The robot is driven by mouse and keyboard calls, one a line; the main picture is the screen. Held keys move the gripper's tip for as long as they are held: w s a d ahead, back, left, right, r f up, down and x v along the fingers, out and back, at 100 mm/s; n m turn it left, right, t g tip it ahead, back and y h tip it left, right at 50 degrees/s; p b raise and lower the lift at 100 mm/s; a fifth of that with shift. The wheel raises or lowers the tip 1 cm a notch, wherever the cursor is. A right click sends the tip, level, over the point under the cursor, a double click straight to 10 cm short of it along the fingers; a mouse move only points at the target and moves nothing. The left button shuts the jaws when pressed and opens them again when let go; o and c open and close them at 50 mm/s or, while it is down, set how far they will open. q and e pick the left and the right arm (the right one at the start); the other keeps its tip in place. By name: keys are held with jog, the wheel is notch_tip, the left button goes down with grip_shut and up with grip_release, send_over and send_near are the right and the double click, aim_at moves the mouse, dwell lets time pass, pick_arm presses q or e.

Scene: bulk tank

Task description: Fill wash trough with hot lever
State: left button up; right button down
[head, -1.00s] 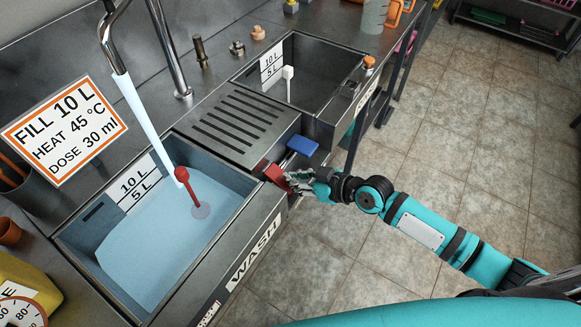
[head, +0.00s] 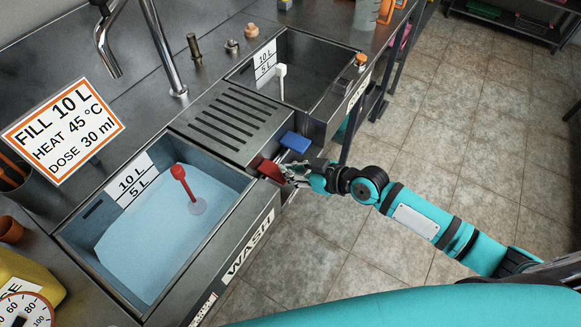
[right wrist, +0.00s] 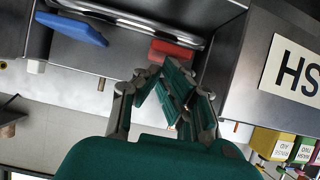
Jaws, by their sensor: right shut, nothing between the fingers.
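The wash trough (head: 235,268) holds pale blue water (head: 160,238), with a red-topped standpipe (head: 185,183) in it. The water reaches near the marks on the 10 L / 5 L label (head: 132,182). The spout (head: 109,60) above the trough shows no stream. The red lever (head: 268,170) is on the front panel between the basins, beside the blue lever (head: 295,141). My right gripper (head: 290,172) is shut and empty at the red lever; whether it touches cannot be told. In the right wrist view the red lever (right wrist: 172,52) is just beyond the fingers (right wrist: 165,85). My left gripper is out of view.
A sign (head: 64,122) reads fill 10 L, heat 45 °C, dose 30 ml. A second basin (head: 305,75) with a white standpipe lies beyond the slotted drainer (head: 238,118). A yellow container (head: 28,280) and a dial (head: 24,312) are front left. Open tiled floor lies right.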

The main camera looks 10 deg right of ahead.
pick_arm(q)
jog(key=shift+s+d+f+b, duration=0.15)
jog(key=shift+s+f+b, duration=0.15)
jog(key=shift+b, duration=0.8)
pick_arm(e)
jog(key=v, duration=1.1)
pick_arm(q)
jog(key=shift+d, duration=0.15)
